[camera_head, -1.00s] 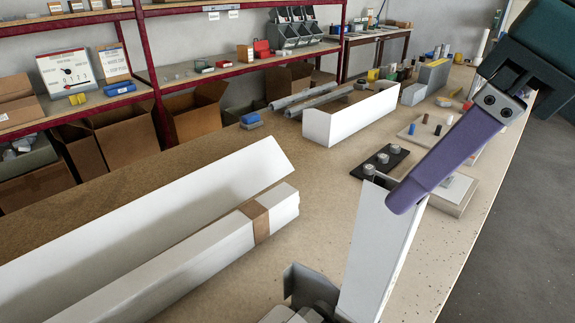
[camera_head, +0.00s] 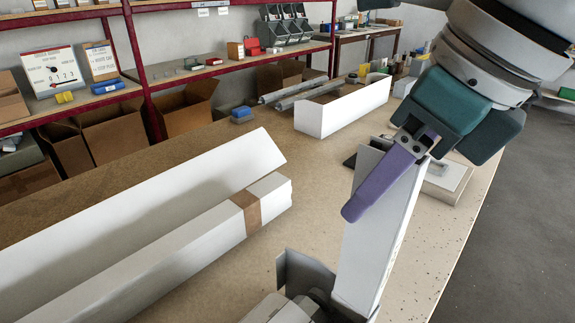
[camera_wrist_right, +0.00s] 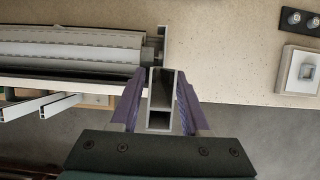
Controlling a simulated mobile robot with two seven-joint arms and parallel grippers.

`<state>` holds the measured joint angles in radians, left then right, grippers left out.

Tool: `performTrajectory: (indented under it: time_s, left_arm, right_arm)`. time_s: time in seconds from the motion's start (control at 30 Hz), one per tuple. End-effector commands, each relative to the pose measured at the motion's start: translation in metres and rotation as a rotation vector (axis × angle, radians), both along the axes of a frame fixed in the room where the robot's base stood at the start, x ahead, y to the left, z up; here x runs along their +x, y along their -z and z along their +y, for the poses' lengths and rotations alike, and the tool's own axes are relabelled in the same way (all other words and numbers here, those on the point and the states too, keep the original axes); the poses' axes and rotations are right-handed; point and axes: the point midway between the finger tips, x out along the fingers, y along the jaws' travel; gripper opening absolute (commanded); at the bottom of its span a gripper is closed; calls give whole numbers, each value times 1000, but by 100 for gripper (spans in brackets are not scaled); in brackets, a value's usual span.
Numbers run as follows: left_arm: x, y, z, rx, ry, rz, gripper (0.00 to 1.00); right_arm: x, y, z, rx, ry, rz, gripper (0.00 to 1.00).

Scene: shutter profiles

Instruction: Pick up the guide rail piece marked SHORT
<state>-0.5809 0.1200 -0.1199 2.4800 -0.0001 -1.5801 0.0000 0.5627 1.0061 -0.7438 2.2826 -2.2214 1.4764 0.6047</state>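A white hollow profile (camera_head: 375,240), which I take as the guide rail piece, rises at the bench's right edge in the head view. Its open end shows between my right fingers in the wrist view (camera_wrist_right: 160,118). I cannot read a SHORT mark on it. My right gripper (camera_head: 352,212) is at its upper end, with a purple finger in front of it. In the wrist view my right gripper (camera_wrist_right: 161,72) has one finger on each side of the profile, with narrow gaps, so it looks open around it. My left gripper is not in view.
A grey end plate (camera_head: 305,275) stands by the profile's foot; a shutter roll (camera_wrist_right: 70,50) adjoins it. Two more rail ends (camera_wrist_right: 60,105) lie nearby. A long white box (camera_head: 160,255) fills the left bench. A small switch box (camera_head: 447,183) sits beyond. The middle bench is clear.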

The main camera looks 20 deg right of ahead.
Motion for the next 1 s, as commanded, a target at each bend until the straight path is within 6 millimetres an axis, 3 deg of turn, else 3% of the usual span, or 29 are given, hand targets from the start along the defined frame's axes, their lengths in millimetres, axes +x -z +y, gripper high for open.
performTrajectory:
  time_s: [0.03,0.4,1.0]
  left_arm:
    - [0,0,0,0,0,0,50]
    - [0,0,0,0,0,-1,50]
    - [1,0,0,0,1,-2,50]
  right_arm:
    - [0,0,0,0,0,0,39]
    - [0,0,0,0,0,0,0]
    - [0,0,0,0,0,1,0]
